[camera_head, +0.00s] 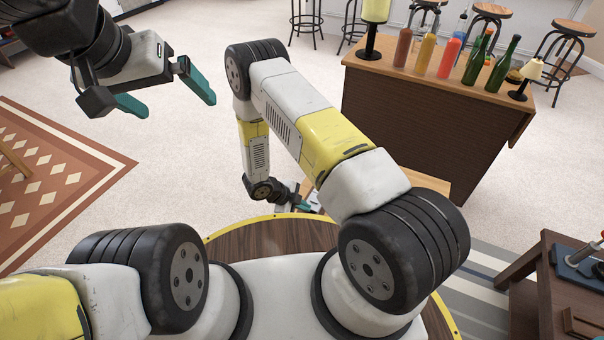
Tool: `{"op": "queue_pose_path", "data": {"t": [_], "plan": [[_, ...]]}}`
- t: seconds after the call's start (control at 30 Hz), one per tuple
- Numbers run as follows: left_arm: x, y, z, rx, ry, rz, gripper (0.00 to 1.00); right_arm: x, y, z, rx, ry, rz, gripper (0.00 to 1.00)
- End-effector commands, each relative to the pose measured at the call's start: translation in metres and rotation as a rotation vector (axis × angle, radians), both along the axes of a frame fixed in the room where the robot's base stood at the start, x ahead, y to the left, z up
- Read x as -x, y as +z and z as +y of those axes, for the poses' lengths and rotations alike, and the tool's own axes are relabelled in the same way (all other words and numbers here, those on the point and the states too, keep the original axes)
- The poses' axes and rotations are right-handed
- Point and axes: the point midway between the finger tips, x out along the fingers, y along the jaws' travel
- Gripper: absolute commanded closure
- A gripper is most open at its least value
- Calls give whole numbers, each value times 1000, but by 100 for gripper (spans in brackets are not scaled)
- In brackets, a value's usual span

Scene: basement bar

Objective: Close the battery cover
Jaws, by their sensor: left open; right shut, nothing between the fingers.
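My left gripper (170,98) is at the upper left, raised above the pale floor. Its two teal fingers are spread apart with nothing between them. My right gripper (309,202) is small and partly hidden behind my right arm, low in the middle of the view. It is shut and holds nothing. Small white, reddish and blue bits show right beside it, too small and covered to identify. I cannot make out the battery cover in this view.
A dark brown bar counter (425,121) with bottles, a lamp and a candle-like light stands at the upper right. Bar stools (567,52) are behind it. A side table (552,270) is at the lower right. A patterned rug (50,183) lies left. Carpet between is clear.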

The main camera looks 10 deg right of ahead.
Motion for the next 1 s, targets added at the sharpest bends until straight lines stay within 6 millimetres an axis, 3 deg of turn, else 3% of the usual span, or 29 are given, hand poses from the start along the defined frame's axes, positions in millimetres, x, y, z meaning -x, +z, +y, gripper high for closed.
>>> {"op": "queue_pose_path", "data": {"t": [0.03,0.3,0.5,0.87,1.0], "plan": [[0,0,0,0,0,0,0,9,0,7,0,3,3,100],[0,0,0,0,0,0,0,17,51,43,-3,-1,-3,100],[0,0,0,0,0,0,0,23,73,58,-1,-3,-1,100],[0,0,0,0,0,0,0,23,85,62,-6,-24,-14,100],[0,0,0,0,0,0,0,11,120,56,-58,-199,-120,100]]}}
